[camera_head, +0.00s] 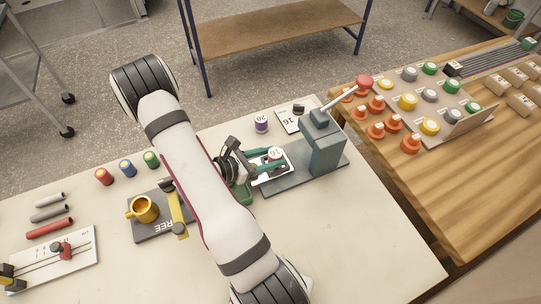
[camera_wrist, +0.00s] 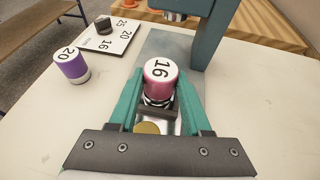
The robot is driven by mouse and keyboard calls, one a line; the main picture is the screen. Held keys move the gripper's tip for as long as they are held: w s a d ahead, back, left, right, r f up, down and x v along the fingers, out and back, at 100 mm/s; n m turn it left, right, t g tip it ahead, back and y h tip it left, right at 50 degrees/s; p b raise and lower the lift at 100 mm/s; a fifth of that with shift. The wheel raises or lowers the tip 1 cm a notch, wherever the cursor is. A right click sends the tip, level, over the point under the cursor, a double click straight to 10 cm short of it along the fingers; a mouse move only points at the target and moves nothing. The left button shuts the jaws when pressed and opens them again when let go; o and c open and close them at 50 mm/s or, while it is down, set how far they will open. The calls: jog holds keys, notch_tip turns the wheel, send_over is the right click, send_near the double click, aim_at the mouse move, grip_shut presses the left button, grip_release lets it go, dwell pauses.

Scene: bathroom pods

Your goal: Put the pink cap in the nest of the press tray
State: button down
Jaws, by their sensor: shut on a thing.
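The pink cap (camera_wrist: 160,74) has a white top marked 16. In the wrist view it stands between the tips of my gripper's teal fingers (camera_wrist: 160,88), which are shut on it. The head view shows the cap (camera_head: 275,153) and my gripper (camera_head: 270,161) in front of the press (camera_head: 326,145). The pale press tray (camera_head: 284,174) lies under the fingers on the grey press base. In the wrist view, dark and shiny metal parts show just below the cap. The cap's lower edge is partly hidden, so I cannot tell whether it sits in the nest.
A purple cap (camera_head: 261,124) marked 20 and a number card (camera_head: 290,119) stand behind my gripper. The press has a red-knobbed lever (camera_head: 364,82). A yellow mug (camera_head: 143,209) and several coloured caps are at left. The table's front right is clear.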

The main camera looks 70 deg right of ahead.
jog(key=shift+f, duration=0.1)
jog(key=shift+c, duration=1.8)
grip_release()
jog(key=v, duration=1.2)
jog(key=s+a+r+m+t+y, duration=0.2)
jog(key=a+r+m+y, duration=0.2)
jog(key=a, duration=0.5)
jog(key=s+a+r+m+t+y, duration=0.2)
jog(key=a+r+m+t+y, duration=0.1)
jog(key=a+m, duration=0.4)
jog(key=s+a+r+m+t+y, duration=0.2)
jog(key=a+r+m+y, duration=0.3)
jog(key=a, duration=0.6)
jog(key=shift+a+r+t+y, duration=0.2)
jog(key=shift+r+t+y, duration=0.2)
jog(key=shift+r, duration=0.2)
